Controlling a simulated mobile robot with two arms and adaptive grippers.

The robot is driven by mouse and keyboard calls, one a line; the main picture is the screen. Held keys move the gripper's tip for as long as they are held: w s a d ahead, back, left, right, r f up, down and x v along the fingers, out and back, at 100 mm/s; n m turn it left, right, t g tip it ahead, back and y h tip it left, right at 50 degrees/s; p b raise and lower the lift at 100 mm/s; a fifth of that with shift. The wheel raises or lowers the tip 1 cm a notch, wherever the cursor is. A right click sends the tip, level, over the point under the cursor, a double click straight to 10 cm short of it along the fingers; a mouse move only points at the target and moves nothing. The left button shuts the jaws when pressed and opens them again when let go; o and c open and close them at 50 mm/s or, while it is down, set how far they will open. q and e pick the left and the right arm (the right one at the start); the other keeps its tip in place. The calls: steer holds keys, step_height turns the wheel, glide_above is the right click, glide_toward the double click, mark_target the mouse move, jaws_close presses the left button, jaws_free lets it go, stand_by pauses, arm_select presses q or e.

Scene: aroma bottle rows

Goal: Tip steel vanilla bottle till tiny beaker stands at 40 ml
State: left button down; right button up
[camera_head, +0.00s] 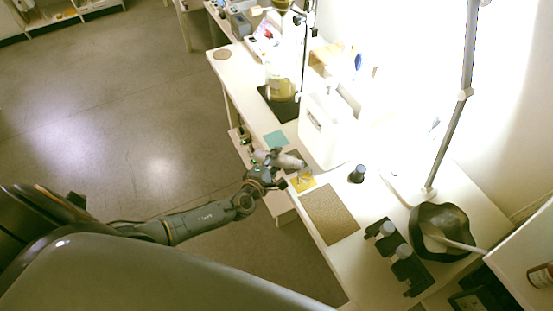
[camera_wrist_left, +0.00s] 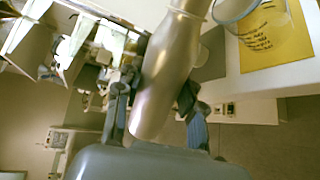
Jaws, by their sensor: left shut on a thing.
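The steel bottle (camera_head: 291,161) is in my left gripper (camera_head: 272,172), tipped far over, with its narrower end toward the right. In the left wrist view the bottle (camera_wrist_left: 166,72) runs up between the two fingers (camera_wrist_left: 155,110), which are closed on its sides. The small clear beaker (camera_wrist_left: 262,22) stands on a yellow mat (camera_wrist_left: 284,52), close to the bottle's far end. In the head view the beaker (camera_head: 304,179) is tiny, just beyond the bottle. Its printed marks show, but I cannot read a liquid level or see a stream. The bottle's mouth is out of the wrist frame.
A white box (camera_head: 322,128) stands just behind the beaker, and a dark bottle (camera_head: 357,174) to its right. A bare cork mat (camera_head: 331,214) lies nearer. A black rack (camera_head: 384,240) with bottles and a black bowl (camera_head: 432,222) stand at the right. A teal mat (camera_head: 276,140) is bare.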

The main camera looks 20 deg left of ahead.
arm_select(q)
steer(key=shift+d+r+m+y+p, duration=0.1)
steer(key=shift+r+m+y+p, duration=0.3)
steer(key=shift+p, duration=1.35)
stand_by(3.2)
stand_by(0.5)
steer(key=shift+f+b, duration=0.35)
steer(key=shift+b, duration=0.4)
steer(key=f+n+h+b, duration=0.1)
steer(key=b, duration=0.2)
steer(key=shift+a+n, duration=0.2)
steer(key=shift+n, duration=0.2)
